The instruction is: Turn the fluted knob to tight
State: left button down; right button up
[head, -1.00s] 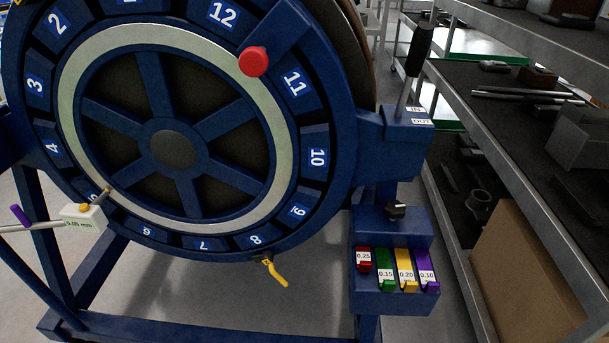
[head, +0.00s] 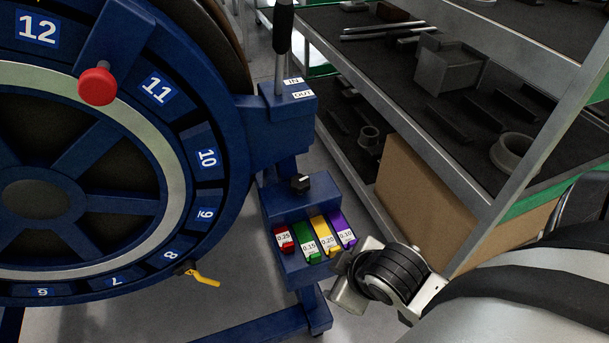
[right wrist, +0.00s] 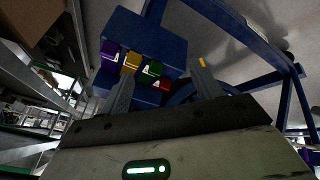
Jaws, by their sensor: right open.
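The small black fluted knob (head: 300,184) sits on the upper face of a blue box (head: 328,187), with a pale mark on it. I cannot make out a tight mark. My right gripper (head: 345,283) is at the lower right of the box in the head view, below and to the right of the knob and apart from it. In the right wrist view its two fingers (right wrist: 164,88) are spread with nothing held between them. The knob cannot be made out in that view. My left gripper is out of view.
Red, green, yellow and purple tags (head: 320,242) fill slots at the box's front. A blue wheel with a red knob (head: 97,86) and a yellow lever (head: 205,279) is at left. A black-handled lever (head: 283,30) rises behind the box. Shelving (head: 440,165) stands at right.

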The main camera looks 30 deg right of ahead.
jog(key=w+d+n+t+h, duration=0.2)
jog(key=d+n, duration=0.4)
jog(key=n+t+y, duration=0.5)
jog(key=n+y, duration=0.3)
jog(key=n, duration=2.1)
send_near(302, 182)
jog(key=b+x, duration=0.3)
jog(key=x, duration=0.6)
jog(key=shift+w, duration=0.15)
jog(key=shift+h, duration=0.3)
jog(key=c, duration=1)
